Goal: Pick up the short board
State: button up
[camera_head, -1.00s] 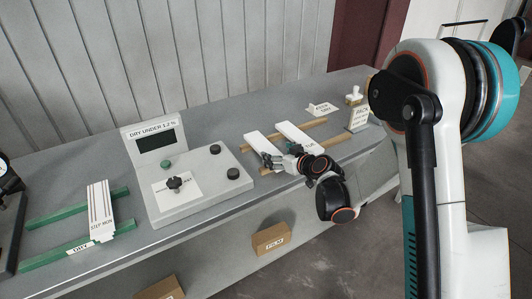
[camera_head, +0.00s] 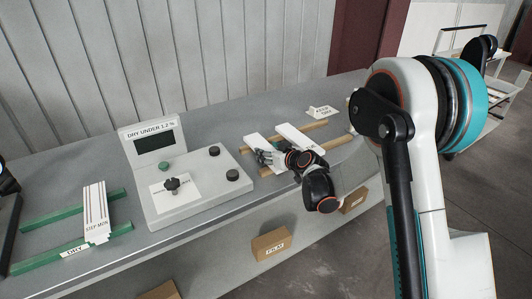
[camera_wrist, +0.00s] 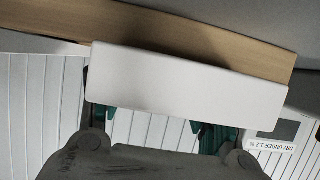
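Two white boards lie across light wooden rails on the grey bench in the head view. The shorter-looking left one (camera_head: 254,141) is partly covered by my gripper (camera_head: 264,157), which is at its near end. The other white board (camera_head: 291,133) lies just right of it. In the wrist view a white board (camera_wrist: 180,80) spans the middle, before a wooden rail (camera_wrist: 190,38). My gripper (camera_wrist: 158,125) shows teal-tipped fingers set wide apart, open, partly hidden by that board. I cannot tell whether they touch it.
A grey console (camera_head: 185,180) with knobs and a "DRY UNDER 1.2%" display stands left of the boards. Farther left, a marked white board (camera_head: 96,210) lies on green rails (camera_head: 75,209). A small sign (camera_head: 318,112) stands behind the wooden rails. Cardboard boxes (camera_head: 271,244) sit below the bench.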

jog(key=c, duration=0.5)
jog(key=shift+o, duration=0.2)
notch_tip(320, 180, up, 20)
jog(key=p, duration=0.7)
jog(key=o, duration=0.7)
jog(key=c, duration=0.7)
jog(key=s+d+f+m+h, duration=0.1)
jog(key=s+d, duration=0.7)
jog(key=d, duration=0.3)
jog(key=s+d+f+m+t+h, duration=0.1)
jog(key=s+d+f+m+h, duration=0.1)
jog(key=s+d, duration=0.7)
jog(key=shift+s+d+t, duration=0.25)
jog(key=shift+d+t, duration=0.05)
jog(key=shift+d, duration=0.95)
